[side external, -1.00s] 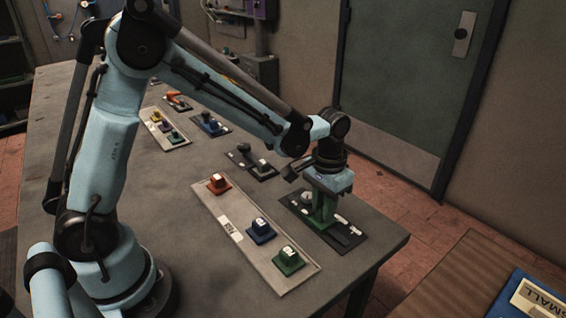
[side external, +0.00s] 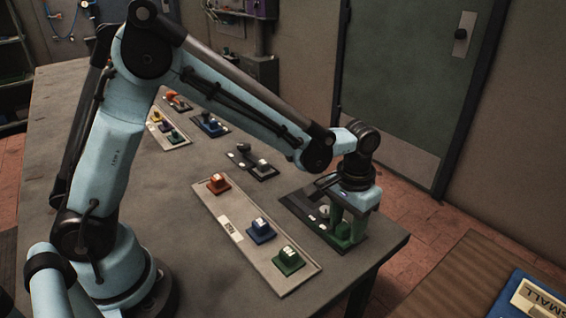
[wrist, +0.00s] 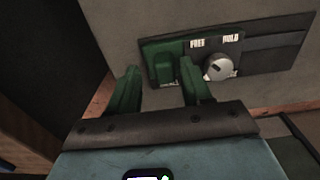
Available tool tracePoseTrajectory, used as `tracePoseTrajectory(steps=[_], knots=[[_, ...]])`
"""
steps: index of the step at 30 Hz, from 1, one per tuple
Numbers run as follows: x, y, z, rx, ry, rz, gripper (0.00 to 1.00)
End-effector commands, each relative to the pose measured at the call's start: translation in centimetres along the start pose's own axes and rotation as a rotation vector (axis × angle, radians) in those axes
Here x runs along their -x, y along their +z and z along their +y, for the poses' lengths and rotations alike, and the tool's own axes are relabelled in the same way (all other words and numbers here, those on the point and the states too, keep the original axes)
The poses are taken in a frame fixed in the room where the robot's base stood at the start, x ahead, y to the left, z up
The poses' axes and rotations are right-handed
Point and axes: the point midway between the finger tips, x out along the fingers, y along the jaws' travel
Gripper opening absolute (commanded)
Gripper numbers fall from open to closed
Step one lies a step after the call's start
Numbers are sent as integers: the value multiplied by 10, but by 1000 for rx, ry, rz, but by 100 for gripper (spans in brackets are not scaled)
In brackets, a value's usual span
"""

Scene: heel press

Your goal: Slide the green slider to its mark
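The green slider (wrist: 162,62) is an upright block at the left end of its dark plate (wrist: 270,42) in the wrist view, with a green patch beside and behind it. In the side view it is largely hidden by my gripper over the near right end of the plate (side external: 298,207). My gripper (wrist: 160,85) has two green fingers, spread apart on either side of the slider. A gap shows between the left finger and the block. The right finger overlaps the block's edge, so I cannot tell if it touches. In the side view my gripper (side external: 348,222) points down.
A pale panel (side external: 243,248) with orange, blue and green blocks lies alongside. The table's edge is close beyond the plate. More fixtures (side external: 250,162) stand farther back.

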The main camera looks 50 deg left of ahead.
Motion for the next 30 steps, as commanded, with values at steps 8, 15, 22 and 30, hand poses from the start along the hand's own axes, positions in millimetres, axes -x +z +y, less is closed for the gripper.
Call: tracePoseTrajectory(steps=[8, 15, 22, 30], knots=[[11, 0, -1, 1, -2, -1, 49], [52, 1, -1, 1, -2, -1, 49], [92, 0, 0, 0, -1, 0, 49], [118, 0, 0, 0, 0, 0, 49]])
